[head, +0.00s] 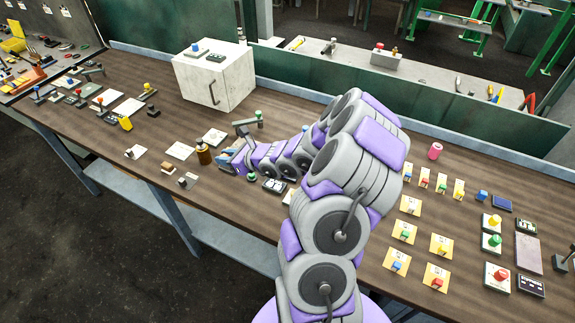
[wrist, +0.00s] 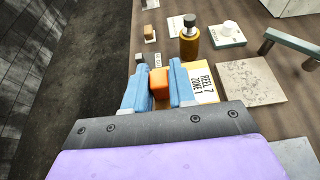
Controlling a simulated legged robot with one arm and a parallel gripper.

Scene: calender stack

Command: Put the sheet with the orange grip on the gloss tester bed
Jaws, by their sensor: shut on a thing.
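My gripper (wrist: 160,88) is shut on the orange grip (wrist: 159,84) of a pale yellow sheet, one blue finger on each side. The sheet (wrist: 203,86) reads "REEL 7 ZONE 1" and shows beyond the right finger. I cannot tell whether it touches the bench. In the head view my gripper (head: 228,160) is over the bench's front left part, and the sheet is mostly hidden there. A speckled grey plate (wrist: 250,82) lies just right of the sheet, near a grey-green arm (wrist: 290,45). No label shows which thing is the gloss tester bed.
A brown bottle (wrist: 189,43) stands just beyond the sheet, with a white-knobbed block (wrist: 228,36) to its right. A white cabinet (head: 213,78) stands behind. Several yellow sheets with coloured grips (head: 403,231) lie at the right. The bench's front edge is close on the left.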

